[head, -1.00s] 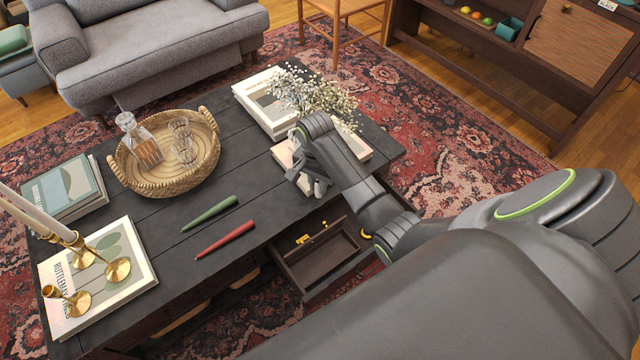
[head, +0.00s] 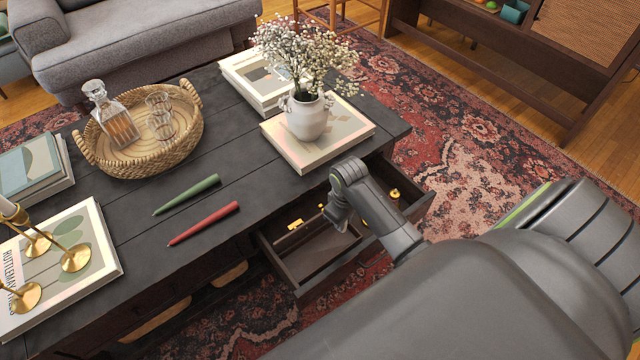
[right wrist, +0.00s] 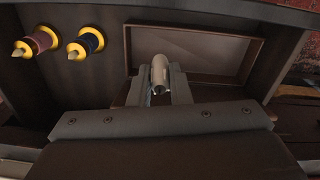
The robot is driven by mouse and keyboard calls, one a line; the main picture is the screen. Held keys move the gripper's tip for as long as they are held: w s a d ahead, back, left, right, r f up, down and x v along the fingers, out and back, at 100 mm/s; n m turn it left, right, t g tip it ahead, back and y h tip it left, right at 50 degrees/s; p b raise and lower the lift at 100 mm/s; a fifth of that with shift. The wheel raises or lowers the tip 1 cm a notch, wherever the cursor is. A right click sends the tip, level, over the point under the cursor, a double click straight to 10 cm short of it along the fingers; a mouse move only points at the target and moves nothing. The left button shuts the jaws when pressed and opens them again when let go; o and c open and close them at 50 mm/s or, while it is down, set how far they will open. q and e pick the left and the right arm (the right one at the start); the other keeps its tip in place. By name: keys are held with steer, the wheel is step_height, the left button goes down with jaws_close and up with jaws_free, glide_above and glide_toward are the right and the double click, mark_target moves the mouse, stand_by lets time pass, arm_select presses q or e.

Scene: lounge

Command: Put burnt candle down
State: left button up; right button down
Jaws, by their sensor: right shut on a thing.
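My right gripper (head: 338,218) is down at the open drawer (head: 290,270) of the dark coffee table. In the right wrist view its fingers (right wrist: 160,88) are shut on the burnt candle (right wrist: 160,72), a short pale stub pointing away from the camera. The stub is in front of a shallow brown tray (right wrist: 190,31) inside the drawer; I cannot tell whether it touches the tray. In the head view the candle is hidden by the gripper. My left gripper is not in view.
A green taper (head: 187,194) and a red taper (head: 204,222) lie on the tabletop (head: 240,150). A white flower vase (head: 306,117) stands on a book (head: 345,132) near the drawer. A wicker tray (head: 190,125) holds glassware.

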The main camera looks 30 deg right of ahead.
step_height(320, 180, down, 6)
steer(key=shift+s+r+b, duration=0.15)
steer(key=shift+b, duration=1.1)
step_height(320, 180, down, 5)
steer(key=shift+r+b, duration=0.2)
steer(key=shift+b, duration=0.8)
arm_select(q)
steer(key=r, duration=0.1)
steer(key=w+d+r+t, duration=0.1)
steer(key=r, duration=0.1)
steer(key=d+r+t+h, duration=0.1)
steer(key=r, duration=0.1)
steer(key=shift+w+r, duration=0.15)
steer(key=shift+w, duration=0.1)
arm_select(e)
steer(key=shift+f, duration=0.15)
steer(key=c, duration=1.3)
jaws_free()
steer(key=shift+c, duration=0.2)
